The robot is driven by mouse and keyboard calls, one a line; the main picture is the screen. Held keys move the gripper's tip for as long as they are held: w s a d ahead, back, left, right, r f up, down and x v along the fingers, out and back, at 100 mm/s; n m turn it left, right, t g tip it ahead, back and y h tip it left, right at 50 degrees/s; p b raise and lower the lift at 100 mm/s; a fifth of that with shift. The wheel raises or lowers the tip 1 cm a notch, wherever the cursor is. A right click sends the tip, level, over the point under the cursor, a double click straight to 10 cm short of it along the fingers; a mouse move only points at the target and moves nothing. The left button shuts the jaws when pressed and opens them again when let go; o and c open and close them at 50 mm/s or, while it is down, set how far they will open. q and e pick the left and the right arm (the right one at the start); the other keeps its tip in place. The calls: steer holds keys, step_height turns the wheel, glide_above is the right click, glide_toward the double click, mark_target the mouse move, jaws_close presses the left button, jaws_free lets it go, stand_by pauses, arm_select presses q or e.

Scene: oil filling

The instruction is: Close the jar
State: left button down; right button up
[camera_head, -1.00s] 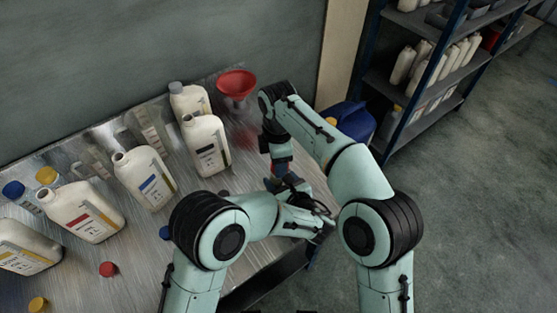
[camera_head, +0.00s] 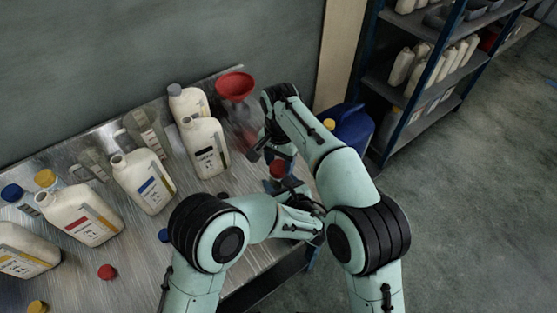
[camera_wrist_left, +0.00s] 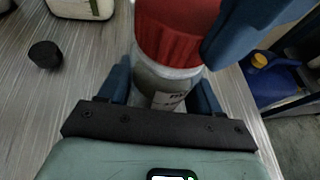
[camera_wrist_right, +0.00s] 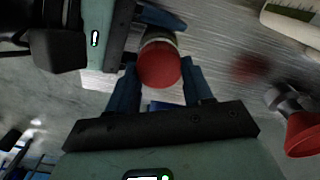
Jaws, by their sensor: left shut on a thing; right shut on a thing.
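A clear jar with a white label (camera_wrist_left: 168,98) stands between my left gripper's blue fingers (camera_wrist_left: 160,95) in the left wrist view. My left gripper is shut on the jar, low on its body. A red lid (camera_wrist_right: 159,66) sits on top of the jar; it also shows in the head view (camera_head: 277,169) and the left wrist view (camera_wrist_left: 172,35). My right gripper (camera_wrist_right: 161,88) is shut on the red lid, its blue fingers on either side. The left wrist view shows a right finger beside the lid. Whether the lid is fully tight cannot be told.
Several white bottles (camera_head: 206,147) stand on the metal table (camera_head: 135,268). A red funnel (camera_head: 236,85) is behind my grippers. Loose caps lie about, including a red one (camera_head: 107,272) and a black one (camera_wrist_left: 45,54). A blue canister (camera_head: 347,131) stands at right.

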steer(key=m, duration=0.4)
steer(key=shift+s+m, duration=0.1)
steer(key=shift+m, duration=0.3)
steer(key=m, duration=0.4)
steer(key=shift+d, duration=0.1)
steer(key=m, duration=0.5)
steer(key=shift+s, duration=0.15)
steer(key=m, duration=0.5)
steer(key=shift+s, duration=0.1)
steer(key=o, duration=1.1)
steer(key=shift+c, duration=0.2)
steer(key=shift+r, duration=0.1)
step_height(320, 180, up, 12)
